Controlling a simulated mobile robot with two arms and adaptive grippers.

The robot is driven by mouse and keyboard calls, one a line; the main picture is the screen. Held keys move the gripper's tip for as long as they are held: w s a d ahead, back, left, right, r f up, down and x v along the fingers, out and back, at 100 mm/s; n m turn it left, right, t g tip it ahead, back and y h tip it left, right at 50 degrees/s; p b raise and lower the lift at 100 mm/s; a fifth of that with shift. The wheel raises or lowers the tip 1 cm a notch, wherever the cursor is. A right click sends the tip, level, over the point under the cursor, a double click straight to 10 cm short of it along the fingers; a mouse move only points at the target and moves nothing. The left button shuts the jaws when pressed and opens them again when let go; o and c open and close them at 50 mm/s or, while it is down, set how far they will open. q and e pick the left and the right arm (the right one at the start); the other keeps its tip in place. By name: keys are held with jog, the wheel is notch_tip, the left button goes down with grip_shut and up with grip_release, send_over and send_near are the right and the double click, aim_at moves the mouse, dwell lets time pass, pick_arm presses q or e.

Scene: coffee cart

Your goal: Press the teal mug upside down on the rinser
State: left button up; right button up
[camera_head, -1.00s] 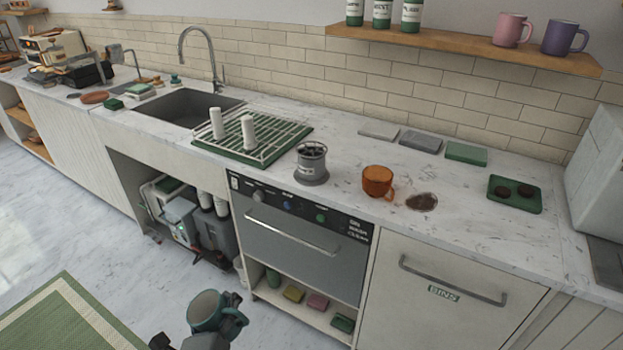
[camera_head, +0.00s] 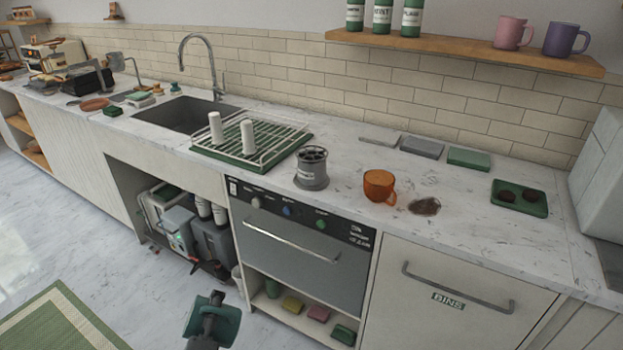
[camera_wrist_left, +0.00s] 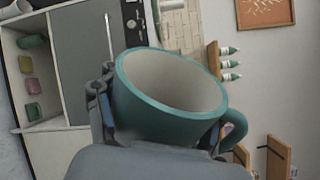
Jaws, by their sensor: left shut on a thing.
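The teal mug (camera_head: 229,327) is low in the head view, in front of the cabinets and below counter height. My left gripper (camera_head: 214,303) is shut on it. In the left wrist view the teal mug (camera_wrist_left: 150,122) shows its open rim, pale inside and handle, with my left gripper (camera_wrist_left: 105,105) against its side. In the head view the mug is partly hidden by the gripper and its inside does not show. A grey cylinder with a spoked top (camera_head: 312,168), which looks like the rinser, stands on the counter, well above and right of the mug. My right gripper is out of view.
An orange mug (camera_head: 378,186) stands right of the grey cylinder, beside a brown spill (camera_head: 424,206). A drying rack (camera_head: 200,149) with two white upright things is on its left. The counter (camera_head: 345,211) is clear in front of the cylinder.

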pick_arm(q)
jog(key=shift+f+n+b, duration=0.15)
jog(key=shift+n+b, duration=0.25)
jog(key=shift+n, duration=1.7)
jog(key=shift+r+n, duration=0.2)
jog(key=shift+n, duration=0.5)
jog(key=n, duration=0.2)
jog(key=shift+n, duration=0.4)
jog(key=n, duration=0.3)
